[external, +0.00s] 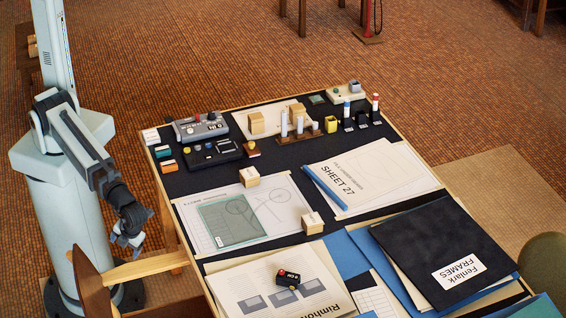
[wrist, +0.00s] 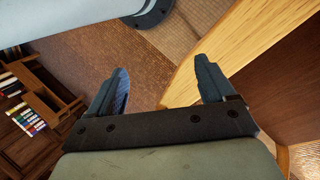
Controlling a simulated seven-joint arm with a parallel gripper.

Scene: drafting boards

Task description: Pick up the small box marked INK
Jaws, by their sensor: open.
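Several small pale wooden boxes stand on the drafting board. One light box (external: 250,177) is at the middle, by the top of the drawing sheet, and another (external: 312,223) is at the sheet's lower right corner. Two more boxes, a left one (external: 257,123) and a right one (external: 297,111), stand farther back. Some have faint labels, too small to read, so I cannot tell which is marked INK. My gripper (external: 128,241) hangs left of the board, away from all boxes. In the wrist view my gripper (wrist: 163,84) is open with nothing between the fingers.
A wooden chair (external: 150,266) stands between my gripper and the board's near left edge. Control boxes (external: 200,127) and a rack with white cylinders (external: 300,133) fill the back. A black folder (external: 440,248) covers the right.

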